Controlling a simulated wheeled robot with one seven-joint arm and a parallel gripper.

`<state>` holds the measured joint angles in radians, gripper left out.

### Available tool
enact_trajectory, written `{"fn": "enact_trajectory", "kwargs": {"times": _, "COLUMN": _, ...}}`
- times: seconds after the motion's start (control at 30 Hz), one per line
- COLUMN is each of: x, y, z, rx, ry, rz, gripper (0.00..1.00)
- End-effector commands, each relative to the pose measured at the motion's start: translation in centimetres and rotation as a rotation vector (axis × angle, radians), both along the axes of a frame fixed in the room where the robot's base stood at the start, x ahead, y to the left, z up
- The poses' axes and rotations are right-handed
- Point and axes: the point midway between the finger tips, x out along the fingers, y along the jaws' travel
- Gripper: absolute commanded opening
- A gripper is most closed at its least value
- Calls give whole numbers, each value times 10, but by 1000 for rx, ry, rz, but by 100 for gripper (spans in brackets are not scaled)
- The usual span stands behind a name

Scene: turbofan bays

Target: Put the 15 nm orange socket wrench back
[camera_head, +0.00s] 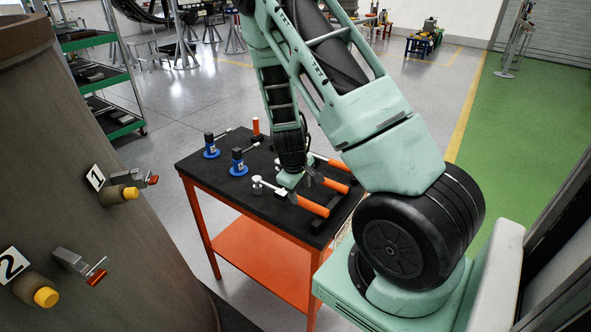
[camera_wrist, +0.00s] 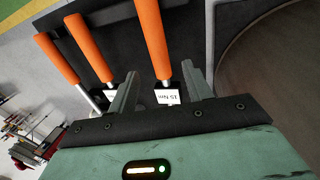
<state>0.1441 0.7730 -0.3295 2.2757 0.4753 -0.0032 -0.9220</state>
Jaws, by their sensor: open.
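The 15 Nm orange socket wrench (camera_wrist: 152,38) lies on the black-topped table (camera_head: 222,180). In the wrist view its orange handle runs up from between my fingertips, beside a white label (camera_wrist: 168,97) reading 15 Nm. In the head view it appears to be the nearest wrench (camera_head: 312,206), handle to the right. My gripper (camera_wrist: 163,85) is open, with one finger on each side of the wrench's shaft and visible gaps on both sides. My arm hides part of the wrenches in the head view.
Two other orange-handled wrenches (camera_wrist: 90,48) (camera_wrist: 56,58) lie beside it. Two blue-based tools (camera_head: 210,146) (camera_head: 238,163) stand at the table's left. A brown cylindrical casing (camera_head: 70,130) with numbered fittings stands left. Green shelves (camera_head: 100,75) stand behind.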

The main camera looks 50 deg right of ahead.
Motion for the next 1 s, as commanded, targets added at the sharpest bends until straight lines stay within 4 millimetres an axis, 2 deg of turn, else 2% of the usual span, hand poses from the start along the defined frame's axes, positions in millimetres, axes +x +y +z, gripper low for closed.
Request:
{"fn": "enact_trajectory", "kwargs": {"times": 0.2, "x": 0, "y": 14, "z": 49, "rx": 0, "ry": -4, "rz": 4, "gripper": 50}}
{"fn": "enact_trajectory", "kwargs": {"times": 0.43, "x": -1, "y": 23, "z": 86, "rx": 0, "ry": -3, "rz": 4, "gripper": 50}}
{"fn": "enact_trajectory", "kwargs": {"times": 0.63, "x": -3, "y": 26, "z": 99, "rx": 1, "ry": -1, "rz": 0, "gripper": 50}}
{"fn": "enact_trajectory", "kwargs": {"times": 1.0, "x": -3, "y": 26, "z": 100, "rx": 1, "ry": 0, "rz": -1, "gripper": 50}}
